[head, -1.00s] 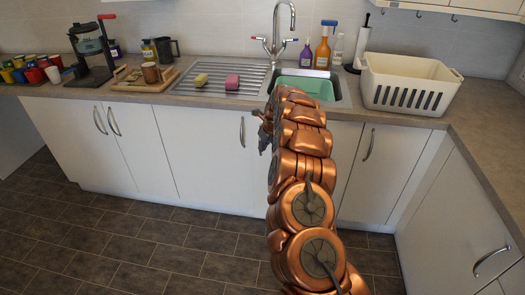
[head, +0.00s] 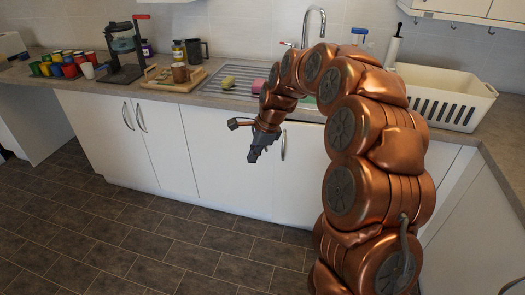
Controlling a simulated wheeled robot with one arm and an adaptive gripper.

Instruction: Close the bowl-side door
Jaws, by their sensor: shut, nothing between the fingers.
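My gripper (head: 256,154) is shut and empty. A pair of white doors (head: 125,150) with two curved handles is to the left. All the doors I can see look flush with the cabinet front, and none is clearly ajar. No bowl is clearly visible, so I cannot tell which door is the bowl-side one. My arm hides most of the sink and the doors right of the handle.
The worktop (head: 215,100) carries several colourful cups (head: 70,66), a wooden tray (head: 172,86), a pink sponge (head: 259,85) and a cream dish rack (head: 447,95). A side cabinet stands at the right. The tiled floor (head: 150,235) in front is clear.

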